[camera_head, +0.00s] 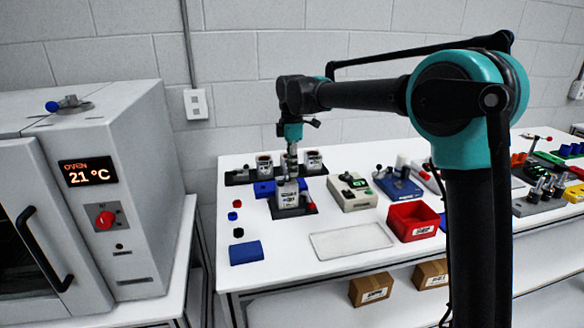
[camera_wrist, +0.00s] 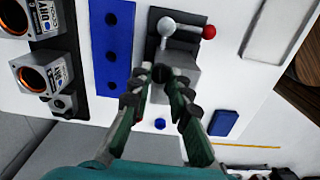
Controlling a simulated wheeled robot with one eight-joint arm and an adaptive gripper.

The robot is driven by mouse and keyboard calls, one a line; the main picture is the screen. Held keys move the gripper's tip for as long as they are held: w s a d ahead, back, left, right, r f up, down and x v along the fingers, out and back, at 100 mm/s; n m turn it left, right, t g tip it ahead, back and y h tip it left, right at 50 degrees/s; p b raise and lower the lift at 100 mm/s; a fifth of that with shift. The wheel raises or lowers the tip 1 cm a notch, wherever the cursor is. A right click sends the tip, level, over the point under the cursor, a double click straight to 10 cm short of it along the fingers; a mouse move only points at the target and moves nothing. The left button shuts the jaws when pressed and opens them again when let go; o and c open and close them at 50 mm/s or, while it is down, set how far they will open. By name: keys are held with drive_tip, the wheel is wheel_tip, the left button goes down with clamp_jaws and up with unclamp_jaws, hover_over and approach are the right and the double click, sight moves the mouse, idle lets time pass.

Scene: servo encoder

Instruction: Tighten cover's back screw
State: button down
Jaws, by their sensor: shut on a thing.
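The grey servo unit with its cover (camera_head: 287,194) stands upright in a dark fixture (camera_head: 306,209) on the white table. In the wrist view its grey body (camera_wrist: 184,66) lies just beyond my fingertips. My gripper (camera_head: 290,172) points down over the top of the unit. In the wrist view my gripper (camera_wrist: 158,84) has its fingers drawn in around a small dark round piece (camera_wrist: 160,73) at the cover, which looks like a screw head. The fingers hide most of it, and I cannot tell how deep it sits.
A black rack (camera_head: 238,179) with several similar units and a blue plate with holes (camera_wrist: 111,48) stand close behind. Small caps (camera_head: 238,232) and a blue block (camera_head: 246,252) lie left. A tester (camera_head: 351,191) and red bin (camera_head: 413,221) stand right. A flat pale tray (camera_head: 350,240) lies in front.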

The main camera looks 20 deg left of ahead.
idle(0.3)
drive_tip(key=c, duration=1.4)
unclamp_jaws()
wheel_tip(320, 180, up, 12)
